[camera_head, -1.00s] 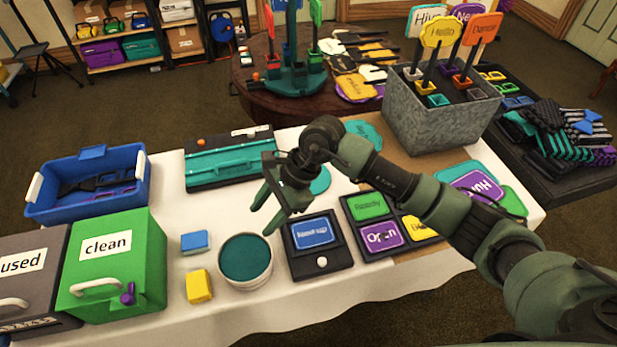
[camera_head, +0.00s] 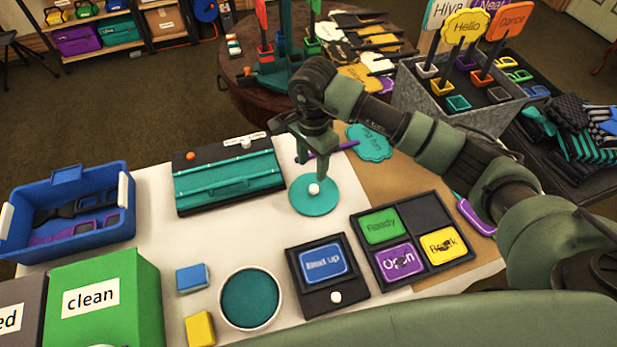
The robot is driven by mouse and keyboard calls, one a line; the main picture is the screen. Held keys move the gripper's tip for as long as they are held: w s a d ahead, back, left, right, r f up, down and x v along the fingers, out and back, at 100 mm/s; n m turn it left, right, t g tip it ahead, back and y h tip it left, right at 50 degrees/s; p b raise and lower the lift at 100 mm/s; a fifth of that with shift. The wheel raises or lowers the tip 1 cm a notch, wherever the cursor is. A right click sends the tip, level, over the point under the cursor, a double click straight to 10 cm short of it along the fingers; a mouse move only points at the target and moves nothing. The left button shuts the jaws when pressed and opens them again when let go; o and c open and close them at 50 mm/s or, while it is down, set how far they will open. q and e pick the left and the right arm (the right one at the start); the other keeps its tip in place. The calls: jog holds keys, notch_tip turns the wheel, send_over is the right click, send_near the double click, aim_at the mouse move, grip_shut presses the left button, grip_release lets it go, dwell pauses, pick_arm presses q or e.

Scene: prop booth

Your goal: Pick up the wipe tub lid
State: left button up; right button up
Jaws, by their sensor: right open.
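The wipe tub lid (camera_head: 303,202) is a flat teal disc with a white knob in its middle. It lies on the white-covered table. My right gripper (camera_head: 312,168) is open and empty, with its fingers just above and behind the lid's knob as seen in the head view. I cannot tell whether a finger touches the lid. The round white wipe tub (camera_head: 279,313), teal inside, stands in front of the lid to the left, uncovered. My left gripper is not in view.
A teal case (camera_head: 228,178) lies left of the lid. A black stand (camera_head: 306,295) with a blue card and a tray (camera_head: 428,266) of word cards lie in front. A purple-handled teal sign (camera_head: 370,142) lies behind right.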

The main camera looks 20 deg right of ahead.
aim_at(314, 187)
jog(key=f, duration=0.2)
jog(key=f+p, duration=0.1)
jog(key=f, duration=0.1)
jog(key=s+f+p, duration=0.1)
jog(key=f, duration=0.1)
jog(key=shift+s+f, duration=0.1)
jog(key=shift+f, duration=0.3)
jog(key=shift+d+f, duration=0.1)
jog(key=shift+f, duration=0.25)
jog(key=shift+c, duration=0.3)
grip_shut()
